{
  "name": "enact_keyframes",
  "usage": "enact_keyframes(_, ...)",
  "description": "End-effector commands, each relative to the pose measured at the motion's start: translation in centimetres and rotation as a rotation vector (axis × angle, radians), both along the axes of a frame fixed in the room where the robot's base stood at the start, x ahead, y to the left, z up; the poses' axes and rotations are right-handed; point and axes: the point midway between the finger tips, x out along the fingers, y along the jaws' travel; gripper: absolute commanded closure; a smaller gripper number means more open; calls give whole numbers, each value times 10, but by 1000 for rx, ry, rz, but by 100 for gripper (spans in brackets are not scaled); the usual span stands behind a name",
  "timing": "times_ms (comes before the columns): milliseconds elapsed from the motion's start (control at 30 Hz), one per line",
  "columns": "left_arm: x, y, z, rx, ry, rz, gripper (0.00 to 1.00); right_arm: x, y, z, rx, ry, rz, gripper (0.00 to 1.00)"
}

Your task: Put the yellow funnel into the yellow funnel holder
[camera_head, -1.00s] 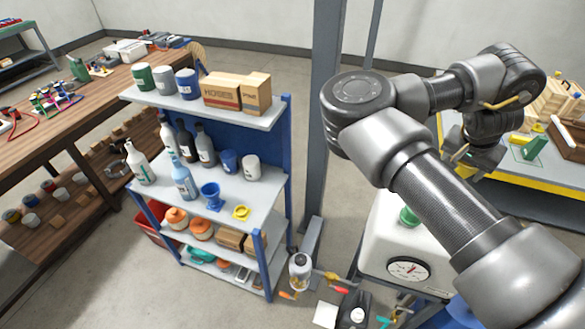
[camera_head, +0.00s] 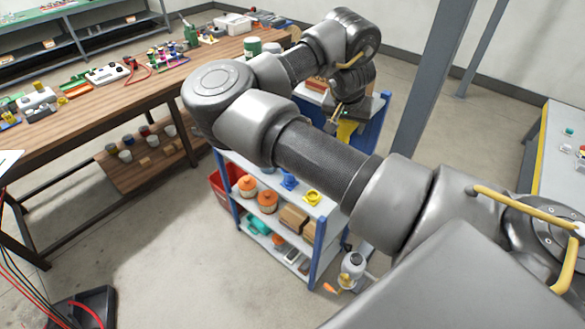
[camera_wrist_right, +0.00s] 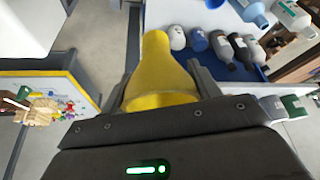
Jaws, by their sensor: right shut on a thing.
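The yellow funnel (camera_wrist_right: 160,72) is held between the fingers of my right gripper (camera_wrist_right: 166,80) in the right wrist view. Its wide rim is near the gripper body and its narrow end points away. In the head view my right gripper (camera_head: 341,116) is over the blue-framed shelf unit, with part of the funnel (camera_head: 347,131) showing below it. The yellow funnel holder (camera_head: 312,198) sits on a shelf level of that unit, lower and to the left of the gripper, apart from the funnel. My left gripper is not in view.
A blue holder-like piece (camera_head: 289,181) stands beside the yellow holder. My right arm hides much of the shelf. Several bottles (camera_wrist_right: 222,45) show in the wrist view. A wooden workbench (camera_head: 110,99) is at left, and a grey post (camera_head: 432,80) rises right of the shelf.

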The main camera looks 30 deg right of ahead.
Motion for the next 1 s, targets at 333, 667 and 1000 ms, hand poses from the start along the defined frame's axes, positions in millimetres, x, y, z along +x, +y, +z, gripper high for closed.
enact_keyframes(333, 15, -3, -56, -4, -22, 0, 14, 70, -25, -113, 2, 10, 257, 65)
enact_keyframes(667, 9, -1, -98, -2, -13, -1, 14, 111, -11, -251, 1, 11, 554, 65)
enact_keyframes(1000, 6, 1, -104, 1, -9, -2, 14, 115, -3, -279, 0, -1, 616, 65)
